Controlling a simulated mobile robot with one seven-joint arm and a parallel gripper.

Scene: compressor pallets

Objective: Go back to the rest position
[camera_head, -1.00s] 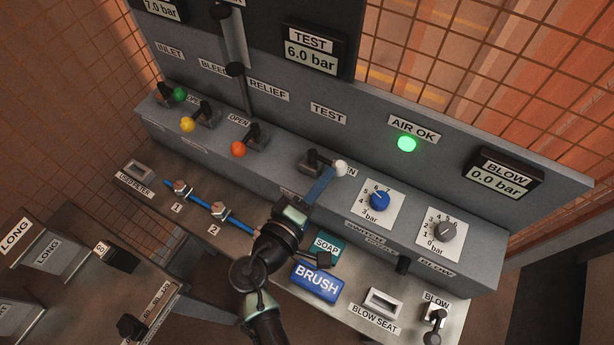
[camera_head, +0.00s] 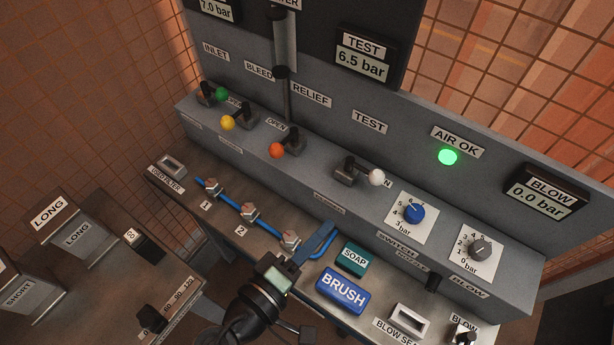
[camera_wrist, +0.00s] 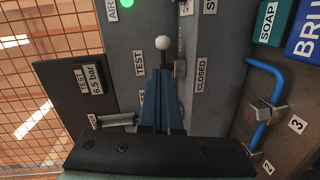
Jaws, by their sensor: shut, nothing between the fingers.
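My gripper (camera_head: 328,229) is at the end of my arm, low over the front bench in the head view. Its blue fingers are together and hold nothing. In the wrist view the closed gripper fingers (camera_wrist: 162,75) point up the picture toward the panel. The TEST lever's white knob (camera_head: 376,177) is beyond and to the right of the fingertips in the head view, clear of them. In the wrist view the white knob (camera_wrist: 163,42) shows just past the fingertips. The TEST display (camera_head: 363,66) reads 6.5 bar.
Green (camera_head: 222,94), yellow (camera_head: 228,123) and orange (camera_head: 277,150) lever knobs line the panel. A blue hose (camera_head: 230,204) with fittings, the SOAP block (camera_head: 355,259) and the BRUSH block (camera_head: 342,290) are on the bench near my gripper. The AIR OK lamp (camera_head: 447,157) glows green.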

